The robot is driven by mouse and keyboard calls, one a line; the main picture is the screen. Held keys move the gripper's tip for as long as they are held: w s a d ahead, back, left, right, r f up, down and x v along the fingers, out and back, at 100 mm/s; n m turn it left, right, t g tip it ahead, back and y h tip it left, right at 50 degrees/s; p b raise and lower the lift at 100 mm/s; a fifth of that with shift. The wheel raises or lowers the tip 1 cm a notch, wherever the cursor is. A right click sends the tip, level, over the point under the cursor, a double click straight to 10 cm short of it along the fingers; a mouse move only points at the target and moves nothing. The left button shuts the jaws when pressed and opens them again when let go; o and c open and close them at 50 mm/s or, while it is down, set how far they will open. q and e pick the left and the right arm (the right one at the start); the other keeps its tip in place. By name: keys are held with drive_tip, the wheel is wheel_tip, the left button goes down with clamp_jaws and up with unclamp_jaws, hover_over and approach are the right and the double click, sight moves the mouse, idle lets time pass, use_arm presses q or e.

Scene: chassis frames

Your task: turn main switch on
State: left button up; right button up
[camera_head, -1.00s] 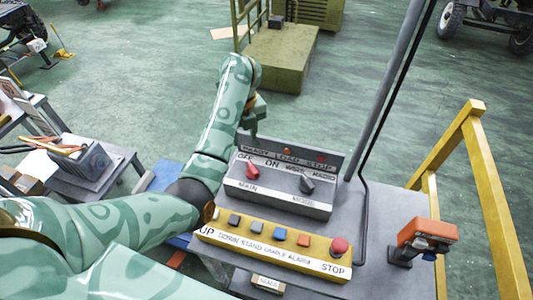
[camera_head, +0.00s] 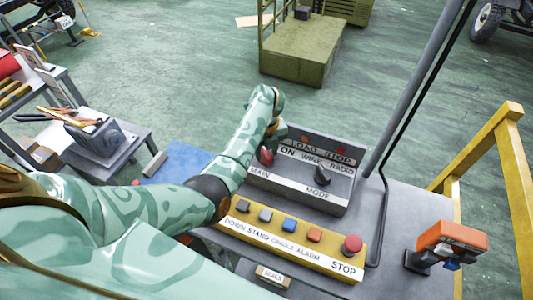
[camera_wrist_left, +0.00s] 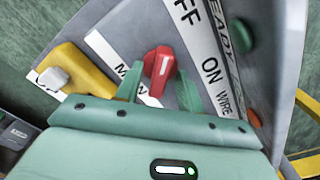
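The main switch is a red knob (camera_head: 266,156) with the label MAIN below it, at the left of the grey control box (camera_head: 318,199). The left wrist view shows the red knob (camera_wrist_left: 160,65) close up, with a white line on its face and the OFF and ON lettering beyond it. My left gripper (camera_wrist_left: 160,72) is open, with one finger on each side of the knob. Small gaps show between fingers and knob, so I see no clear grip. In the head view my left gripper (camera_head: 272,135) is partly hidden behind my arm. My right gripper is not in view.
A black MODE knob (camera_head: 323,175) sits right of the main switch. A yellow button panel (camera_head: 290,240) with several buttons and a red STOP button (camera_head: 352,245) lies in front. An orange device (camera_head: 450,240) and yellow railing (camera_head: 510,150) stand at right. A grey pole rises behind.

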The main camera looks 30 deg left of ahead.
use_arm(q)
drive_tip(key=shift+f, duration=0.25)
clamp_jaws()
